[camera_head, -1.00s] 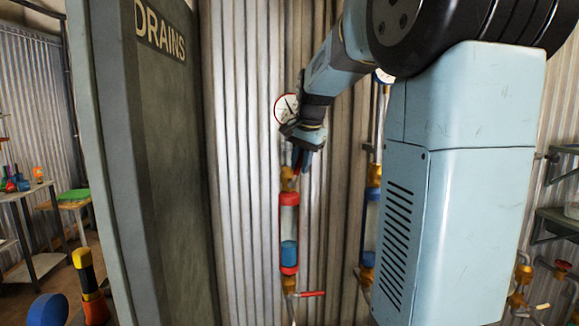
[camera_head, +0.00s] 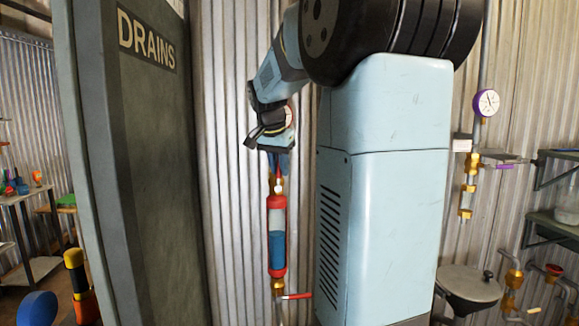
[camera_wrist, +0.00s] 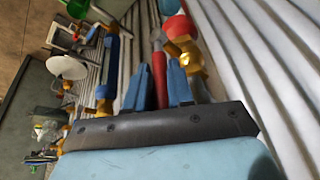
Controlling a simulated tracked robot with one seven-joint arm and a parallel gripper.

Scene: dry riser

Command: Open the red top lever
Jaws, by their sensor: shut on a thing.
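The red top lever (camera_wrist: 158,72) lies between the two blue fingers of my gripper (camera_wrist: 161,88) in the wrist view, and the fingers are shut on it. The brass valve (camera_wrist: 190,57) of the lever is just right of the fingers. In the head view my gripper (camera_head: 278,160) is above the red-framed tube (camera_head: 277,203), which is partly filled with blue. Only a little red shows at the fingers there, and the lever's angle is hard to tell. A second red lever (camera_head: 297,296) sticks out to the right below the tube.
A grey cabinet edge marked DRAINS (camera_head: 150,150) stands close on the left. My own arm hides part of the wall on the right. Beyond it are a purple-rimmed gauge (camera_head: 486,102), brass fittings (camera_head: 470,185) and a grey funnel (camera_head: 468,285).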

